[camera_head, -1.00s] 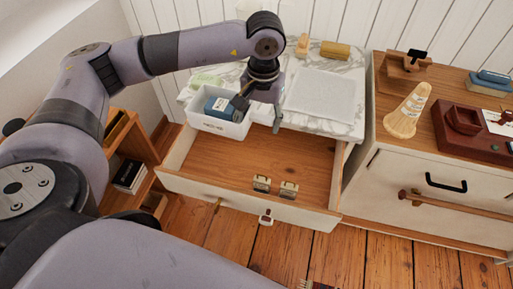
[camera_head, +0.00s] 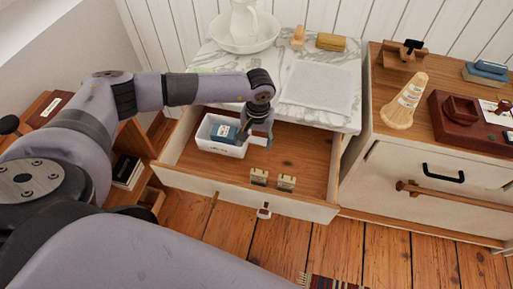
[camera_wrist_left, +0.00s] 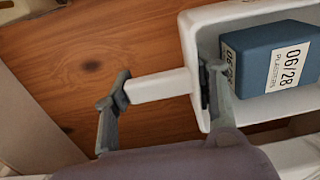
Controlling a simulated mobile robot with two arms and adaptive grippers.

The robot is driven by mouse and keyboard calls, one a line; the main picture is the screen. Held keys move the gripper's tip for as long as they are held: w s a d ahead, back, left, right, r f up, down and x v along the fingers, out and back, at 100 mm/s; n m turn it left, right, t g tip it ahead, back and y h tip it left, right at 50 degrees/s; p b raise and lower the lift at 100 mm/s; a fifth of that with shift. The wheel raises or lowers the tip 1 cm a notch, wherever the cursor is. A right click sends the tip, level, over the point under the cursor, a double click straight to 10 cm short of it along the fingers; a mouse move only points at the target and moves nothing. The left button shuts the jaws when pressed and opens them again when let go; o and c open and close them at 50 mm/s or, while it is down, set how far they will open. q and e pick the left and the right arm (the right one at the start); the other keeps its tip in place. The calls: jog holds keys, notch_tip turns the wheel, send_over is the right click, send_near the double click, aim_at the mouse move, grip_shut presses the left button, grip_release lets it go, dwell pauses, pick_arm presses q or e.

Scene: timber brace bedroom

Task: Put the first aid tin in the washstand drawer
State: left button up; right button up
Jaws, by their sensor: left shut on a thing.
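The first aid tin (camera_head: 210,145) is a white open-topped box with a blue box (camera_head: 224,134) inside, marked "06/28 PLASTERS" in the left wrist view (camera_wrist_left: 265,58). The tin is within the left part of the open washstand drawer (camera_head: 310,150). I cannot tell whether it touches the drawer floor. My left gripper (camera_head: 256,139) is at the tin's right end. In the left wrist view its fingers (camera_wrist_left: 160,90) close on a white projecting part of the tin (camera_wrist_left: 160,86), one finger inside the wall. My right gripper is out of view.
Two small pale blocks (camera_head: 272,180) stand near the drawer front. A dresser (camera_head: 440,150) stands right. The drawer's right side is clear.

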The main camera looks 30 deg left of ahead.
aim_at(256, 156)
pick_arm(q)
notch_tip(256, 156, down, 4)
jog(key=shift+f, duration=0.25)
jog(key=shift+f, duration=0.15)
jog(key=o, duration=1.5)
notch_tip(256, 156, up, 12)
jog(key=shift+d+r+b, duration=0.15)
jog(key=shift+r+b, duration=0.05)
jog(key=shift+b, duration=0.3)
